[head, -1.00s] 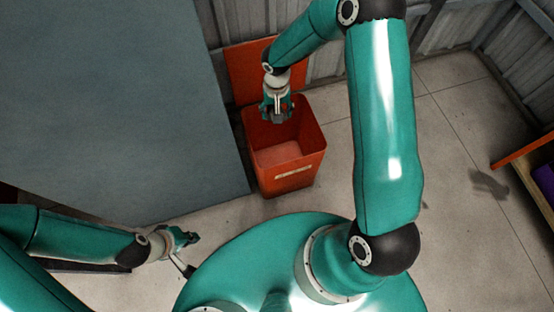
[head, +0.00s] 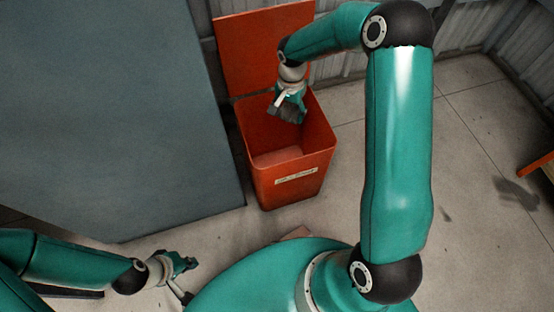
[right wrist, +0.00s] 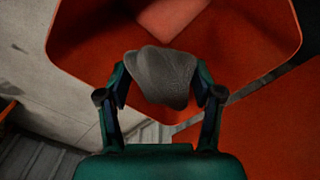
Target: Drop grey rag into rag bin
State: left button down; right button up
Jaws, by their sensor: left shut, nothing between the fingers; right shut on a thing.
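The rag bin (head: 292,187) is an orange-red box with a pale label on its front, its lid (head: 262,47) standing open at the back. It also shows in the right wrist view (right wrist: 95,38). My right gripper (head: 289,108) is over the bin's open mouth, near its back. It is shut on the grey rag (right wrist: 162,75), a crumpled bundle between the fingers in the right wrist view, with the bin's inside beyond it. The bin floor (head: 278,156) that shows looks bare. My left gripper (head: 190,264) is shut and empty at the lower left, away from the bin.
A large grey-blue surface (head: 110,110) stands left of the bin. A corrugated wall (head: 345,65) runs behind it. Bare concrete floor (head: 480,150) lies to the right, with an orange edge (head: 538,165) at the far right.

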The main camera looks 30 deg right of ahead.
jog(key=shift+f+b, duration=1.1)
jog(key=shift+f, duration=1.2)
jog(key=o, duration=1.2)
notch_tip(320, 180, up, 12)
